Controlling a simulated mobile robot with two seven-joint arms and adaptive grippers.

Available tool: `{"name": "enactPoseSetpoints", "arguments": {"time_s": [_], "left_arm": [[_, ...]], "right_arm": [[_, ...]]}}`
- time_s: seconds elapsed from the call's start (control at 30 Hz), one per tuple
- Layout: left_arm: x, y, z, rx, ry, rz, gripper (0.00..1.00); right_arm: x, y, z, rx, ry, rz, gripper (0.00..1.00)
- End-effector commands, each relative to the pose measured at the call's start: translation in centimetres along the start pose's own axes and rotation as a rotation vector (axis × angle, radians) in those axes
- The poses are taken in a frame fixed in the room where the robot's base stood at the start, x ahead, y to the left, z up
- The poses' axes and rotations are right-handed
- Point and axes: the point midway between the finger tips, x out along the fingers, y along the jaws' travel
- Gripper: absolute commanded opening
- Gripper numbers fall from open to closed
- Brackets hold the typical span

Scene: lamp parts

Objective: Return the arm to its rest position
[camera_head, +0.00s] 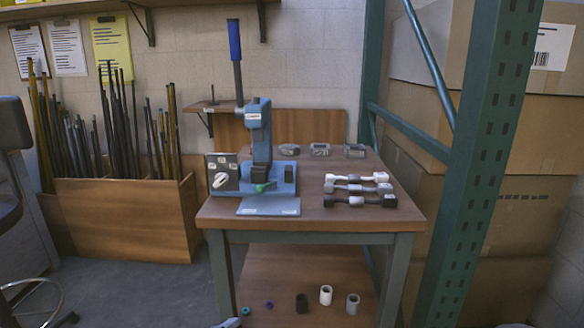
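A wooden-topped table (215,212) with grey legs stands in the middle. On it is a blue press (260,140) with a tall blue-handled lever (235,50) pointing up. Three dumbbell-shaped parts lie side by side at the table's right: a white-ended one (357,178), a grey one (357,188) and a dark one (360,201). Several small grey pieces (320,150) sit along the back of the table.
The lower shelf (270,280) holds small cylinders, including a white one (326,295). A wooden bin (125,220) of rods stands left. A green rack post (485,150) and cardboard boxes (510,210) stand right. Part of a dark chair (10,190) shows at the left edge.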

Motion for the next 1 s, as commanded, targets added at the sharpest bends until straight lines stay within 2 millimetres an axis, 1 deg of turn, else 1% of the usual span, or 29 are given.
{"name": "enactPoseSetpoints", "arguments": {"time_s": [0.03,0.07,0.1,0.17,0.2,0.27,0.3,0.37,0.4,0.5,0.6,0.7,1.0], "left_arm": [[-1.1,-2.9,0.8,0.096,-0.03,-0.099,0.32],[-1.8,-5.2,1.0,0.162,-0.05,-0.171,0.32],[-3.1,-8.4,1.2,0.257,-0.083,-0.27,0.32],[-5.8,-13.2,1.1,0.408,-0.146,-0.427,0.32],[-8.2,-16.3,0.7,0.513,-0.196,-0.535,0.32],[-12.3,-20.3,-0.3,0.673,-0.282,-0.695,0.32],[-15.2,-22.5,-1.3,0.774,-0.341,-0.797,0.32],[-19.4,-24.9,-3.1,0.913,-0.432,-0.936,0.32],[-22.0,-26.0,-4.4,0.993,-0.488,-1.017,0.32],[-27.1,-27.3,-7.2,1.139,-0.606,-1.174,0.32],[-29.9,-27.8,-8.8,1.21,-0.677,-1.261,0.32],[-30.7,-28.0,-9.3,1.227,-0.702,-1.289,0.32],[-30.7,-28.2,-9.3,1.221,-0.702,-1.289,0.32]], "right_arm": [[-1.2,0.0,-0.2,0.0,0.022,-0.001,0.4],[-1.6,0.0,-0.3,0.001,0.031,-0.002,0.4],[-2.3,-0.1,-0.4,0.001,0.044,-0.002,0.4],[-3.5,-0.1,-0.7,0.001,0.067,-0.003,0.4],[-4.3,-0.1,-0.9,0.002,0.085,-0.004,0.4],[-5.6,-0.1,-1.3,0.002,0.116,-0.006,0.4],[-6.5,-0.1,-1.6,0.003,0.138,-0.007,0.4],[-7.7,-0.1,-2.0,0.003,0.169,-0.008,0.4],[-8.4,-0.2,-2.3,0.003,0.188,-0.009,0.4],[-9.7,-0.2,-2.8,0.004,0.223,-0.011,0.4],[-10.2,-0.2,-2.9,0.004,0.237,-0.012,0.4],[-10.2,-0.2,-2.9,0.004,0.235,-0.012,0.4],[-10.0,-0.2,-2.8,0.005,0.229,-0.012,0.4]]}}
